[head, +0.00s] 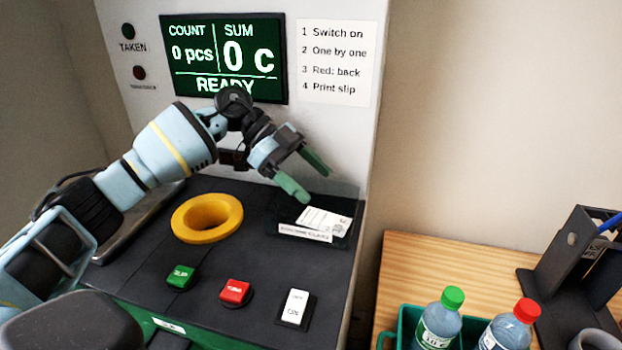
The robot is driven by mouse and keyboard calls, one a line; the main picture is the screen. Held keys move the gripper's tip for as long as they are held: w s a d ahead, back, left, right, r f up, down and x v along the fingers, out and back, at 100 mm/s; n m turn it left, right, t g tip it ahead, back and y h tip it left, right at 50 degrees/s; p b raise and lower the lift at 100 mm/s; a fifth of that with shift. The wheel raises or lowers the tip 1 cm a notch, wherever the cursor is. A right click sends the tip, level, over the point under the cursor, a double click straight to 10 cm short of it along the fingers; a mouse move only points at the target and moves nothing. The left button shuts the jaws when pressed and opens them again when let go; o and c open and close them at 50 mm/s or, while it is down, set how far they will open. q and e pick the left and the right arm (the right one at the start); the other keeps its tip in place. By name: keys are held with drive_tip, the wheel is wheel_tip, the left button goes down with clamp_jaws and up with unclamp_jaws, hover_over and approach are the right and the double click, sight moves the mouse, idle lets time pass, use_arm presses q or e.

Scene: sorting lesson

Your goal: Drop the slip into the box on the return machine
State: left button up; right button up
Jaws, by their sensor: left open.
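The return machine (330,140) stands in front of me with a dark top shelf. A white printed slip (325,222) lies in or on a dark, shallow box (345,240) at the right of the shelf, behind a white label strip. My left gripper (308,180) is open, its green fingers just above and behind the slip, and nothing shows between them. Whether a finger touches the box cannot be told. My right gripper is not in view.
A yellow ring (180,224) surrounds an opening on the shelf. A green button (181,277), a red button (236,292) and a white switch (295,306) sit along the front. A wooden table (430,270) at right holds a green crate (405,318) with capped bottles (439,325) and a black holder (560,262).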

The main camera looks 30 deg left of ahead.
use_arm(q)
drive_tip(key=v, duration=0.7)
idle(0.8)
